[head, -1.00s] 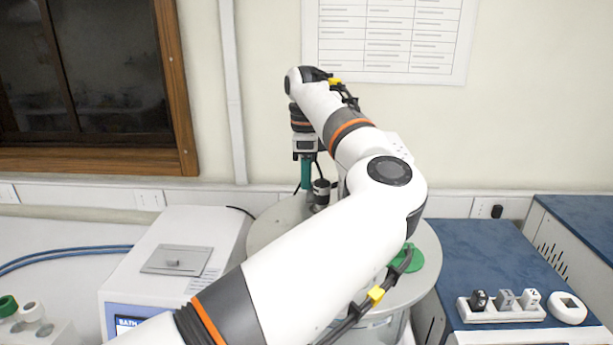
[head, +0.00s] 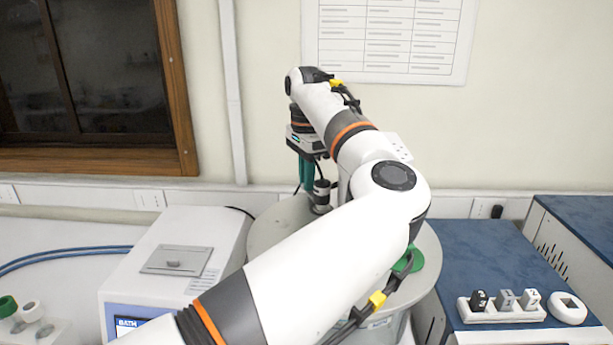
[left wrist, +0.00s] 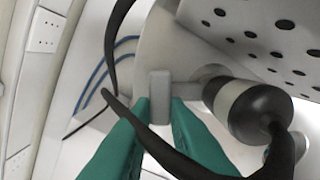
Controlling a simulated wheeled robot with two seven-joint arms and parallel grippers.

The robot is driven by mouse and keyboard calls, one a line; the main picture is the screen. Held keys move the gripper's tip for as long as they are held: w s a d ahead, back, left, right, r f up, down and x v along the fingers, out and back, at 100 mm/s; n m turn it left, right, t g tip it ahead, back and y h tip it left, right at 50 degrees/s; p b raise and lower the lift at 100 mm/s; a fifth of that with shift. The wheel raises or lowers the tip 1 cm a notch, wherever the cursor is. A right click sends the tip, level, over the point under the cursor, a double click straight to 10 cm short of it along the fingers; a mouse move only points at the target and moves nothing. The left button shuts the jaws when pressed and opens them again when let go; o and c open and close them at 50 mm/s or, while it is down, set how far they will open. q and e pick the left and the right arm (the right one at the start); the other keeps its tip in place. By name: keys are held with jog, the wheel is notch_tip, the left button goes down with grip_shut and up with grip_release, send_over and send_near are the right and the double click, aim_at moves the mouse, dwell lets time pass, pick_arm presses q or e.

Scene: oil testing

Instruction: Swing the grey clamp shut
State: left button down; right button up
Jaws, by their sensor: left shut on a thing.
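My left gripper (head: 306,172) has teal fingers and is low at the back of the round light-grey vessel top (head: 262,232). In the left wrist view, its fingertips (left wrist: 160,108) are shut on the upright end of the grey clamp (left wrist: 160,84). A grey bar runs right from that end toward a black-and-silver cylinder (left wrist: 250,105). The cylinder also shows in the head view (head: 321,196), just right of the fingers. The clamp cannot be made out in the head view, and my left arm covers much of the vessel top. My right gripper is not in view.
A white bath unit (head: 190,238) stands left of the vessel. On the right, a blue-topped bench (head: 480,255) holds a white rack (head: 503,313) of small weights and a white round device (head: 567,308). A black cable (left wrist: 112,60) crosses close to the fingers.

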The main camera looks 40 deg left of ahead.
pick_arm(q)
jog(key=shift+r, duration=0.15)
jog(key=c, duration=1.4)
grip_release()
jog(key=shift+r, duration=0.2)
notch_tip(320, 180, up, 6)
jog(key=shift+r+b, duration=0.2)
jog(key=shift+b, duration=0.95)
notch_tip(320, 180, up, 5)
jog(key=shift+r+p, duration=0.1)
jog(key=shift+p, duration=0.25)
